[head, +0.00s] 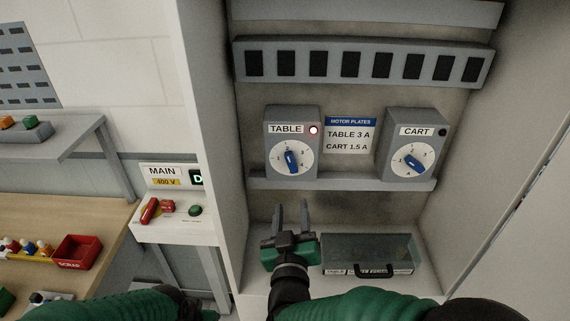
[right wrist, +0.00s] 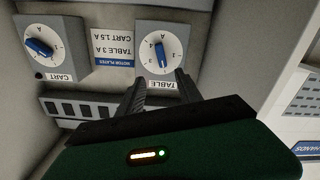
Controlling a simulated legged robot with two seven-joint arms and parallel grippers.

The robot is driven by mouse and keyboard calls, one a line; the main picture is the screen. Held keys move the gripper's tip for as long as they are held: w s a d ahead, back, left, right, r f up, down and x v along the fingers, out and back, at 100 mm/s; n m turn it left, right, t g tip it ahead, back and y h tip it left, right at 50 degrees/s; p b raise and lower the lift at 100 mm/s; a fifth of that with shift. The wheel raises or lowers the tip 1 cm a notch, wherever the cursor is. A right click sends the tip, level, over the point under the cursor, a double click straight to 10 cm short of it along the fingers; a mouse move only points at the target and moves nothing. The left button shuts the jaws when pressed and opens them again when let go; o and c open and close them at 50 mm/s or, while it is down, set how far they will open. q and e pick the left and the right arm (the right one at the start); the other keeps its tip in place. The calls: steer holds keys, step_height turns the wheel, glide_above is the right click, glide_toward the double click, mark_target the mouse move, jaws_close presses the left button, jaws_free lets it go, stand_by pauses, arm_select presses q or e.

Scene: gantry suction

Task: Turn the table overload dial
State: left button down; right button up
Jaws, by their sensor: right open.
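The TABLE overload dial (head: 291,161) has a blue knob on a round white scale, on a grey box labelled TABLE. The knob stands nearly upright, leaning slightly left at the top. The dial also shows upside down in the right wrist view (right wrist: 160,50). My right gripper (head: 291,205) is open and empty, its fingers pointing up below the TABLE box and apart from the knob. It also shows in the right wrist view (right wrist: 160,77). My left gripper is out of view.
The CART dial (head: 411,162) sits to the right, its lamp dark. A plate (head: 349,136) between them reads TABLE 3 A, CART 1.5 A. A ledge (head: 345,184) runs below the boxes. A clear case (head: 368,253) lies on the cabinet floor. A MAIN panel (head: 172,205) stands left, outside the cabinet wall.

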steer(key=p, duration=0.2)
glide_toward(293, 166)
steer(key=a, duration=0.1)
steer(key=w+p, duration=0.1)
steer(key=w, duration=0.4)
steer(key=w+d+p, duration=0.1)
steer(key=w, duration=0.2)
steer(key=shift+w+r+p, duration=0.1)
steer(key=shift+w+p, duration=0.15)
steer(key=shift+p, duration=0.05)
steer(key=shift+w, duration=0.35)
steer(key=shift+s+a, duration=0.1)
steer(key=shift+a, duration=0.2)
steer(key=shift+c, duration=0.4)
steer(key=shift+s+a, duration=0.1)
steer(key=shift+a, duration=0.05)
steer(key=c, duration=0.5)
steer(key=shift+c, duration=1.1)
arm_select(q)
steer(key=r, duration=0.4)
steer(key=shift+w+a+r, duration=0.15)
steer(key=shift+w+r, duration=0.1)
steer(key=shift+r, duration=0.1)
arm_select(e)
steer(key=shift+d, duration=0.3)
jaws_close()
